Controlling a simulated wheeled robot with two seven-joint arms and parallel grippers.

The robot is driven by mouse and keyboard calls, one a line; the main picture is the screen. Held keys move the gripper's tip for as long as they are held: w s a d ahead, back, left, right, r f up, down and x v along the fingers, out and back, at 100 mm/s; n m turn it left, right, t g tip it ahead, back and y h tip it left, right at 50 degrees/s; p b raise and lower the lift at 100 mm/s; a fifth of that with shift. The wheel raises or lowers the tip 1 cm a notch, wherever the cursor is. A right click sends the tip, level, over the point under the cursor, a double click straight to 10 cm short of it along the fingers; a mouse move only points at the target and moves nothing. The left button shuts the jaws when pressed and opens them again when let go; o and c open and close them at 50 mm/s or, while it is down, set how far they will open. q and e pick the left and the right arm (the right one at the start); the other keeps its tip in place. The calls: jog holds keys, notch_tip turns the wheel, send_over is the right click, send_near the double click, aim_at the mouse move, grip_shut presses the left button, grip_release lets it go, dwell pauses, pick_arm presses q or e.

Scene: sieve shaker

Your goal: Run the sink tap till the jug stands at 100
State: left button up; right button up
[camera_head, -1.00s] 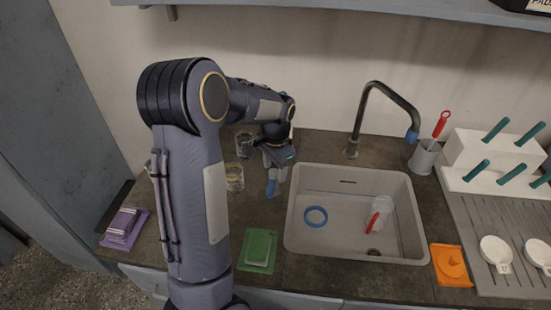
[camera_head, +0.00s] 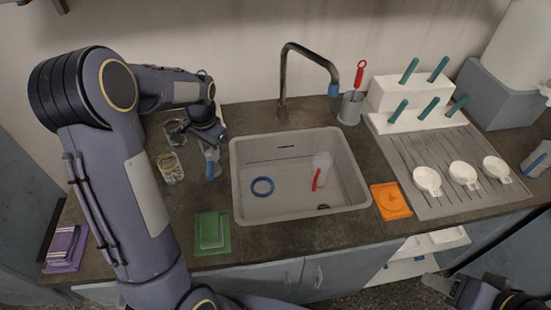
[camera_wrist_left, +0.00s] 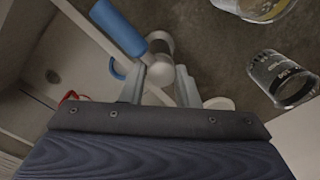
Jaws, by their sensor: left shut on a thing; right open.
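A clear jug (camera_head: 321,162) with a red handle stands in the right part of the grey sink (camera_head: 240,175); its level cannot be read. My left gripper (camera_head: 213,140) is shut on the lever's pale knob (camera_wrist_left: 158,68). My right gripper (camera_head: 447,287) is open at the lower right, away from the counter.
A blue ring (camera_head: 262,187) lies in the sink. Glass jars (camera_head: 171,170) stand left of the lever. Green (camera_head: 212,233) and orange (camera_head: 391,201) mats lie near the front edge. A grey cup (camera_head: 350,108) stands behind the sink; white scoops (camera_head: 464,174) lie at right.

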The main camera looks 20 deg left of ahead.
pick_arm(q)
jog(key=shift+a, duration=0.1)
jog(key=shift+r+n+p, duration=0.1)
jog(key=shift+n+p, duration=0.25)
jog(key=shift+n, duration=0.85)
jog(key=shift+c, duration=0.3)
jog(key=shift+n, duration=0.4)
dwell(6.0)
